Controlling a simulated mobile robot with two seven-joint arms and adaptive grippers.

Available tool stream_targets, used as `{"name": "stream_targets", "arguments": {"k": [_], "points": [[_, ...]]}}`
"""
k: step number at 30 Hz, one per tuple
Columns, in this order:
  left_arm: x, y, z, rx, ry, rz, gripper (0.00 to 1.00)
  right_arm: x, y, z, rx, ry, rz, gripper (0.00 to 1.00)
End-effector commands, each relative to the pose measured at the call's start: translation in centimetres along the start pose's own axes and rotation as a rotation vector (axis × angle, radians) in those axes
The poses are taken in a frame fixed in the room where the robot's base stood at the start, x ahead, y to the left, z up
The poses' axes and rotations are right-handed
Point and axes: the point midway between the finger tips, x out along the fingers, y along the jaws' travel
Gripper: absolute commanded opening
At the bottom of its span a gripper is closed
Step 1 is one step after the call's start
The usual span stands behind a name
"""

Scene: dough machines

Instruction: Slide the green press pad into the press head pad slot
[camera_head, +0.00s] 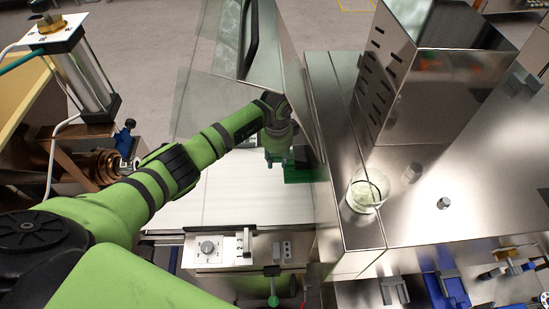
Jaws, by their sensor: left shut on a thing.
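My left arm reaches in from the lower left, and its gripper (279,160) points down behind the clear guard panel. A dark green block, which looks like the press pad (304,173), is at the fingertips, just right of them. The gripper is shut on the pad; the fingers are small and partly hidden by the wrist. The pad is over or near the right edge of the white belt surface (235,195). I cannot make out the press head pad slot in this view. My right gripper is not in view.
Clear guard panels with a black handle (249,40) stand around the belt. A steel housing (430,75) and a glass beaker (367,191) stand on the steel top at right. A control box (245,248) is at the front. A pneumatic cylinder (85,75) stands at left.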

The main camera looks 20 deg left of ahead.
Motion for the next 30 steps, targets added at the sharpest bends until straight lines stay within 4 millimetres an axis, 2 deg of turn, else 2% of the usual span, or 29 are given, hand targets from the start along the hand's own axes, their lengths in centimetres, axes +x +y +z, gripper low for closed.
{"name": "stream_targets", "arguments": {"k": [14,15,16,30], "points": [[-0.03,0.02,-0.24,0.001,0.001,0.000,0.00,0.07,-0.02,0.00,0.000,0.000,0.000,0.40],[-0.03,0.02,-0.24,0.001,0.001,0.000,0.48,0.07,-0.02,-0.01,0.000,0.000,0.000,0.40],[-0.03,0.02,-0.24,0.001,0.001,0.000,0.59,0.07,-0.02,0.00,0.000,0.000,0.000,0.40],[0.05,0.05,-0.17,0.001,-0.001,0.001,0.59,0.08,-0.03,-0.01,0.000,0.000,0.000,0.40]]}}
